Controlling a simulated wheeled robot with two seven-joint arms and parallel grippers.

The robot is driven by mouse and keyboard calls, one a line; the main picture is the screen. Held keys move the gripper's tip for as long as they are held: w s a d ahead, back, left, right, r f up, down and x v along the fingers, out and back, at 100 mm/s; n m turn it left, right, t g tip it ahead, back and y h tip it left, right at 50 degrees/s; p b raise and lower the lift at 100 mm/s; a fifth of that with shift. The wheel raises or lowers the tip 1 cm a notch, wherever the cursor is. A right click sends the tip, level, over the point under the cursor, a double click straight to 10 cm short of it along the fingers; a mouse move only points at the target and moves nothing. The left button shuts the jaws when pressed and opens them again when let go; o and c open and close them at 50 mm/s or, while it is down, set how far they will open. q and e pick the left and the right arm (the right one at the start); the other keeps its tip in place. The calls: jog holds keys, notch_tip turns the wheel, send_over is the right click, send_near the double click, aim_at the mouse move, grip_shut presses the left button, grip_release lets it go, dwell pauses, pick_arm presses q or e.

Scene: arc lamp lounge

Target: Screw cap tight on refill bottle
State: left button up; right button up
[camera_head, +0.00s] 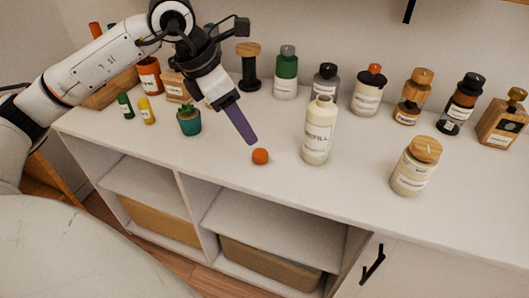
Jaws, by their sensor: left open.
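The refill bottle (317,140) is cream-coloured with a "REFILL" label. It stands upright on the white cabinet top, and its narrow neck shows no cap on it. A small orange cap (260,156) lies on the cabinet top to the left of the bottle, near the front edge. My left gripper (241,124) comes in from the upper left, with its purple finger pointing down just above and left of the cap. It is open and appears to hold nothing. One finger hides the other, and contact with the cap cannot be made out. My right gripper is out of view.
A wooden-lidded jar (413,170) stands right of the refill bottle. Several bottles, including a green one (286,77), line the back. A potted succulent (189,122) and small yellow bottle (147,111) stand left. The cabinet top (350,178) is clear around the cap.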

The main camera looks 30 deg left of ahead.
aim_at(260, 153)
pick_arm(q)
jog(key=x, duration=0.4)
jog(key=shift+d+f, duration=0.15)
jog(key=shift+w+f, duration=0.15)
jog(key=shift+f, duration=0.2)
jog(key=x, duration=0.5)
jog(key=shift+w+f, duration=0.1)
jog(key=shift+f, duration=0.05)
jog(key=c, duration=1.1)
